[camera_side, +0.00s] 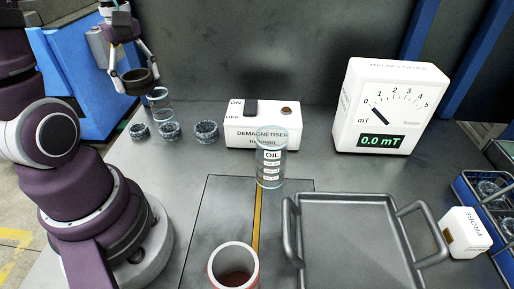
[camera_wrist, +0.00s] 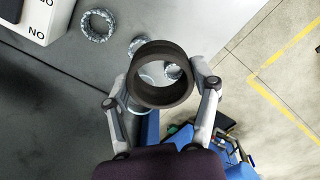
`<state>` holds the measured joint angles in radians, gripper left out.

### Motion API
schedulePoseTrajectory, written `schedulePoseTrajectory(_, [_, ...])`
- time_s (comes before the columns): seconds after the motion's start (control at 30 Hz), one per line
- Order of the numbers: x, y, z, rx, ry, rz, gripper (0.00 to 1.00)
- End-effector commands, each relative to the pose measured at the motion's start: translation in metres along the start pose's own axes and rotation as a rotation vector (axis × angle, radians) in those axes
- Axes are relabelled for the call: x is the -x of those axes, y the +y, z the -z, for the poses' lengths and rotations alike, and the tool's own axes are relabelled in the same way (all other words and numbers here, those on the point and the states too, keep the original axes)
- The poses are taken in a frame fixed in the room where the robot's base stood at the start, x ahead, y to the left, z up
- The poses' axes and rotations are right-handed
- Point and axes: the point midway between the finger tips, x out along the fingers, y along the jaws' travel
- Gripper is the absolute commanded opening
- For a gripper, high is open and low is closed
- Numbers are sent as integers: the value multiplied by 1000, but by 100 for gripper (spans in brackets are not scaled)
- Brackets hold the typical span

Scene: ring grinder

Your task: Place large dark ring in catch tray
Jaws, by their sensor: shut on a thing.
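A large dark ring (camera_side: 141,86) is held in my gripper (camera_side: 138,76) at the upper left of the side view, raised above the bench. In the wrist view the dark ring (camera_wrist: 160,96) sits between both fingertips of my gripper (camera_wrist: 163,82), one finger pressing each side. A grey tray (camera_side: 350,245) with two handles, seemingly the catch tray, lies at the front right of the side view. Its floor looks empty, and the ring is far to its left and behind it.
A clear glass (camera_side: 161,106) stands just below the ring, beside several mottled rings (camera_side: 206,131). Between ring and tray are a white demagnetiser (camera_side: 240,136), an oil glass (camera_side: 270,178) and a reddish cup (camera_side: 234,262). A meter (camera_side: 388,105) reads 0.0 mT. A blue crate (camera_side: 478,212) stands right.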

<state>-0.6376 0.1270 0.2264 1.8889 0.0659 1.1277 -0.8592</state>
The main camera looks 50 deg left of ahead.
Motion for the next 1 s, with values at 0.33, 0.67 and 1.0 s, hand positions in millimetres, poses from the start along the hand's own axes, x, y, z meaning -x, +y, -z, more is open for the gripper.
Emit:
schedulePoseTrajectory(0.33, [6,105,-94,-531,-2,0,20])
schedulePoseTrajectory(0.67, [0,134,-282,-1147,-2,2,20])
schedulePoseTrajectory(1.0, [-7,92,-385,-1468,-1,0,20])
